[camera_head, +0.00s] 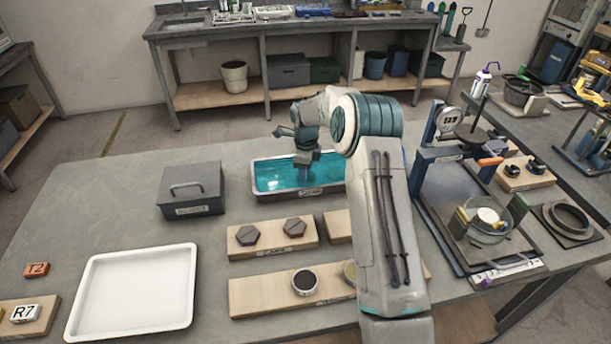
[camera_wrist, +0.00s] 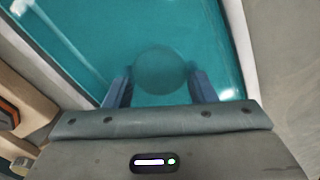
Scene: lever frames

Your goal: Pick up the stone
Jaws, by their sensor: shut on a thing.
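A grey-rimmed tray (camera_head: 272,196) filled with teal liquid stands at the back middle of the table. My gripper (camera_head: 304,176) reaches down into this tray, with the fingertips at or below the liquid. In the wrist view, the two blue fingers of my gripper (camera_wrist: 160,88) stand on either side of a dim round thing (camera_wrist: 160,68), which seems to be the stone. It looks teal-dark and blurred through the liquid. The fingers are shut on it. The stone cannot be made out in the head view.
A grey lidded box (camera_head: 190,187) stands left of the liquid tray. An empty white tray (camera_head: 133,292) lies at the front left. Wooden boards (camera_head: 262,294) with dark pieces are in front. A blue-framed stand (camera_head: 432,190) is to the right. Bare table lies between box and white tray.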

